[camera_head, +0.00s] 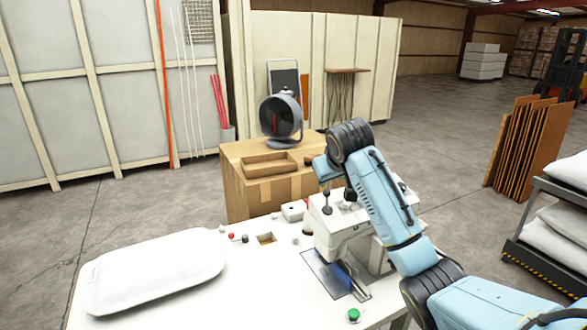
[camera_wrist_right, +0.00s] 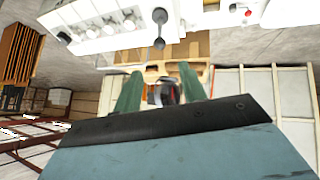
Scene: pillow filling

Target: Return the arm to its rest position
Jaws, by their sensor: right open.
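My right arm (camera_head: 382,205), light blue with black joints, comes in from the right in the head view and reaches up over the white machine (camera_head: 325,238). Its far end is bent away above the machine, and its fingertips cannot be made out in that view. In the right wrist view my right gripper (camera_wrist_right: 160,74) is open, with two green fingers apart and nothing held between them. A white pillow (camera_head: 155,272) lies flat on the white table (camera_head: 245,300), left of the machine and well apart from my right arm. My left arm and gripper are not in view.
A cardboard box (camera_head: 285,190) behind the table bears a wooden tray (camera_head: 268,170) and a grey fan (camera_head: 282,117). A green button (camera_head: 353,315) is at the table's front. A rack with white sacks (camera_head: 562,222) stands at the right. The table around the pillow is clear.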

